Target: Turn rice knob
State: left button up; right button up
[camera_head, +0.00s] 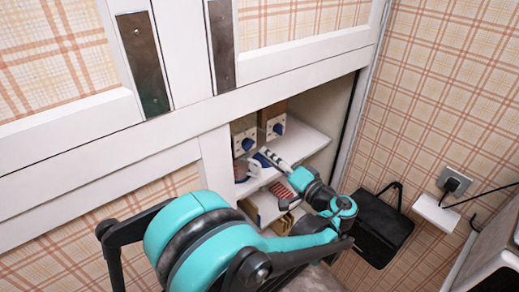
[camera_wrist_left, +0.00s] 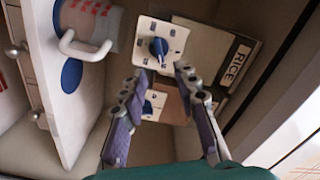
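A second white plate with a blue knob (camera_wrist_left: 152,104) shows between the fingers. In the head view, two blue knobs on white plates, one right (camera_head: 278,128) and one left (camera_head: 246,144), sit in the cabinet niche. My left gripper (camera_head: 268,157) is below them. The rice label is not readable there. My right gripper is out of view.
The niche has a white shelf (camera_head: 308,143) and cabinet side walls. A white object with a handle (camera_wrist_left: 84,46) is close left of the gripper in the wrist view. A dark bag (camera_head: 378,228) and a wall socket (camera_head: 455,181) are right of the cabinet.

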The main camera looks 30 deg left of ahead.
pick_arm(q)
jog(key=v, duration=0.4)
jog(key=shift+s+d, duration=0.1)
jog(key=shift+d, duration=0.15)
jog(key=s+a+f+m+g+h+b, duration=0.2)
jog(key=s+a+f+h, duration=0.3)
jog(key=s+f+h, duration=0.4)
jog(key=s+d+f+n+t+h+b, duration=0.1)
jog(key=s+d+f+t+h+b, duration=0.1)
jog(key=s+d+f+h, duration=0.4)
jog(key=d+f+h, duration=0.1)
jog(key=d+f, duration=0.1)
jog(key=d, duration=0.1)
jog(key=shift+s+h, duration=0.15)
jog(key=shift+h, duration=0.15)
jog(key=shift+b, duration=0.3)
dwell(0.4)
